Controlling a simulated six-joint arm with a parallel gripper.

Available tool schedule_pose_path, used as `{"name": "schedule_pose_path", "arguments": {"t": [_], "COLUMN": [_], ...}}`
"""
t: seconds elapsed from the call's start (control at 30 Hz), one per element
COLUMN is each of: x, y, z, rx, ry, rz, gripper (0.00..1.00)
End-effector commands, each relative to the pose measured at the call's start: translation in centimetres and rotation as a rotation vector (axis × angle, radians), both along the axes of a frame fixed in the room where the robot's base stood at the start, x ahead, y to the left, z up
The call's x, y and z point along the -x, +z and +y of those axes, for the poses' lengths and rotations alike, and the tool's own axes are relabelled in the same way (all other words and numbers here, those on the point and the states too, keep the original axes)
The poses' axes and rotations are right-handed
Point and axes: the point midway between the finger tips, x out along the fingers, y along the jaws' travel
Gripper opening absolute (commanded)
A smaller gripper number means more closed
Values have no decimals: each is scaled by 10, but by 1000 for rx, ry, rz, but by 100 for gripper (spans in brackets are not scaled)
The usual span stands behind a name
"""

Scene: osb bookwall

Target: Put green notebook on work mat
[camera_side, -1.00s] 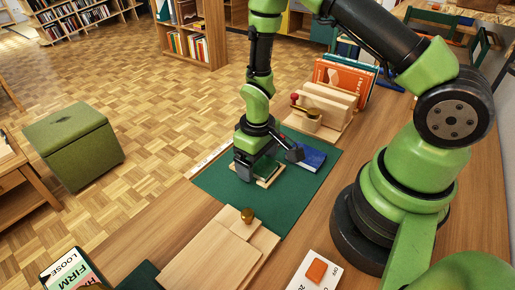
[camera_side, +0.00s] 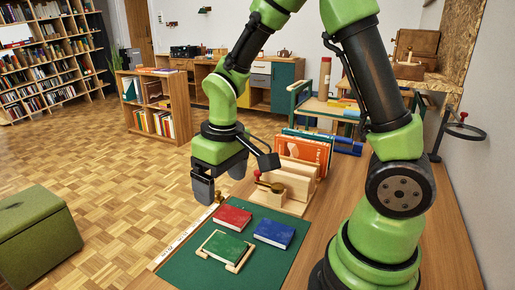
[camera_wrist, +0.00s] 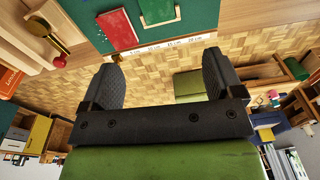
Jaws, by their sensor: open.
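The green notebook (camera_side: 225,246) lies on a pale wooden holder (camera_side: 238,266) on the dark green work mat (camera_side: 183,270). The wrist view shows the notebook (camera_wrist: 156,10) at its top edge, partly cut off. A red notebook (camera_side: 233,217) and a blue notebook (camera_side: 274,233) also lie on the mat. The red one shows in the wrist view (camera_wrist: 117,28). My gripper (camera_side: 220,182) is open and empty, raised above and behind the notebooks near the mat's far left edge, apart from them. The wrist view shows its two fingers (camera_wrist: 161,80) wide apart.
A wooden block fixture with a brass-coloured knob and red knob (camera_side: 285,186) stands behind the mat. Orange and teal books (camera_side: 303,148) stand behind it. A ruler strip (camera_side: 188,235) runs along the table's left edge. A green stool (camera_side: 38,235) is on the floor.

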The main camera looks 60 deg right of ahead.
Motion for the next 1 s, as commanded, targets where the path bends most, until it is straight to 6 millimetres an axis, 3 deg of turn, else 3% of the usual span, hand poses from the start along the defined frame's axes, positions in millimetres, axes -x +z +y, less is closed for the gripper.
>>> {"name": "schedule_pose_path", "arguments": {"t": [0.03, 0.2, 0.4, 0.63, 1.0], "x": [5, 37, 85, 120, 126], "y": [22, 82, 126, 141, 142], "z": [1, 8, 17, 23, 25], "rx": [-12, -74, -168, -248, -263], "ry": [-27, -127, -217, -268, -277], "rz": [-53, -210, -379, -488, -505], "gripper": [86, 86, 86, 86, 86]}}
